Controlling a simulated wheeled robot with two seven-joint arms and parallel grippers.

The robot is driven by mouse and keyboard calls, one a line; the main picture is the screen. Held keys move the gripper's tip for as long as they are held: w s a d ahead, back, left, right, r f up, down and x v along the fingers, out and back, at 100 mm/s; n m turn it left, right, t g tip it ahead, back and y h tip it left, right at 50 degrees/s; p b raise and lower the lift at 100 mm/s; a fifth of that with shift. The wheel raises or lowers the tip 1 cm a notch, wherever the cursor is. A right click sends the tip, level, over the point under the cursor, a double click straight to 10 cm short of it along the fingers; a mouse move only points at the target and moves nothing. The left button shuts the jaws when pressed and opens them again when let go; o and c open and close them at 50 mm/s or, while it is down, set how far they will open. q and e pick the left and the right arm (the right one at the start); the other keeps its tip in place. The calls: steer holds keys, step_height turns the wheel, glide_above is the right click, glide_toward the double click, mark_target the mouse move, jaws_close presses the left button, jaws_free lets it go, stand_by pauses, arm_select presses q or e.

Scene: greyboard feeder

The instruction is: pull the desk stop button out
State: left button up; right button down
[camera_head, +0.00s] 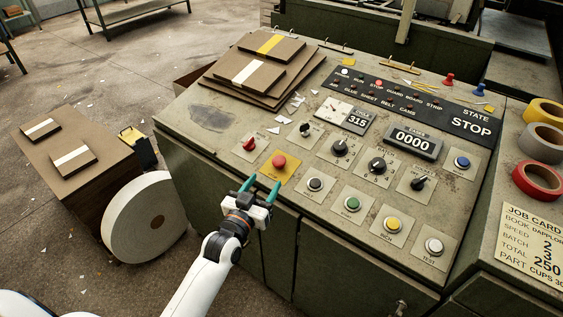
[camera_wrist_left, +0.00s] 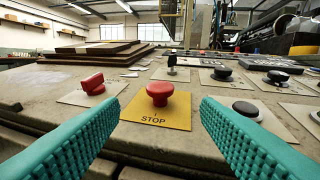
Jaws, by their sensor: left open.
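The desk stop button (camera_head: 279,161) is a red mushroom head on a yellow plate (camera_head: 271,172) near the front left of the sloping desk (camera_head: 213,140). In the left wrist view the button (camera_wrist_left: 160,93) stands upright in the middle, above the word STOP on its plate (camera_wrist_left: 146,117). My left gripper (camera_head: 261,184) is open at the desk's front edge, just short of the button. Its teal ribbed fingers (camera_wrist_left: 158,135) spread to either side of the button in the wrist view, apart from it and empty. My right gripper is not in view.
A red knob (camera_head: 249,144) is left of the button, and black dials (camera_head: 340,148) are behind and right. Brown boards (camera_head: 222,88) lie at the back left. A white roll (camera_head: 143,222) stands on the floor side.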

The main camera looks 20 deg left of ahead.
mark_target(282, 156)
arm_select(q)
steer(key=w, duration=0.8)
steer(key=w+d, duration=0.1)
steer(key=w, duration=0.2)
steer(key=shift+w+d+r, duration=0.1)
steer(key=shift+w, duration=0.3)
jaws_close()
steer(key=shift+s+r+p, duration=0.1)
steer(key=shift+r+p, duration=0.55)
steer(key=shift+p, duration=0.1)
steer(key=shift+f, duration=0.1)
jaws_free()
steer(key=shift+s, duration=0.1)
